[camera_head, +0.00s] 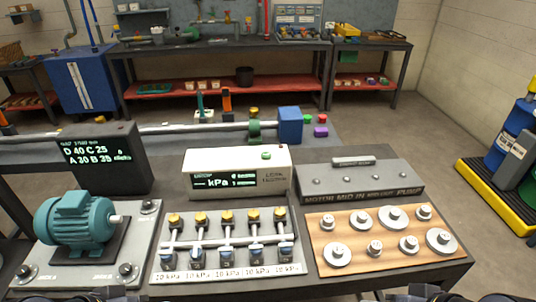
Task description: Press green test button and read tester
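The tester is a white box (215,160) at the middle of the table, with a green button (266,155) on its upper right. Its dark screen (225,181) shows a dash and "kPa" in pale green, with small unreadable text beside it. Nothing touches the button. Only dark parts of my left gripper (100,294) and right gripper (420,293) show at the bottom edge, well in front of the tester. Their fingers are cut off, so open or shut cannot be told.
A dark display (97,158) reads "D 40 C 25, A 30 B 35". A teal motor (76,222) stands on a plate at left.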

